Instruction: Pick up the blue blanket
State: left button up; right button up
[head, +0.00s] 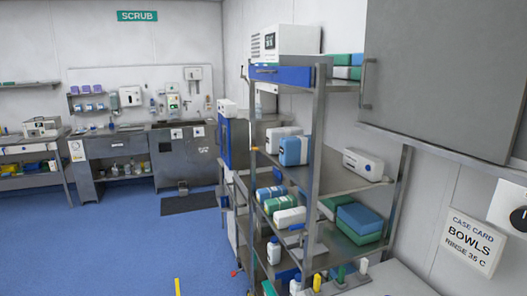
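A blue folded block that looks like cloth (360,218) lies on top of a green one (357,236) on a lower shelf of the metal rack, right of centre in the head view. Rolled bundles in blue (268,194), green (280,204) and white (289,217) lie to its left. I cannot tell for sure which blue item is the blanket. Neither of my grippers shows in the view.
The metal shelf rack (318,140) holds several boxes and bottles. A grey cabinet (440,70) overhangs at right. A sink counter (180,150) stands at the back wall. The blue floor (110,235) at left is mostly open.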

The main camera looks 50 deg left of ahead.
aim_at(294, 150)
jog(key=u, duration=1.45)
jog(key=i+j+z, duration=0.15)
jog(key=z, duration=0.25)
jog(key=i+j+z, duration=0.1)
jog(key=j+z, duration=0.15)
jog(key=z, duration=0.15)
jog(key=j+z, duration=0.25)
jog(key=z, duration=0.15)
jog(key=i+j+z, duration=0.1)
jog(key=j+z, duration=0.15)
jog(key=z, duration=0.15)
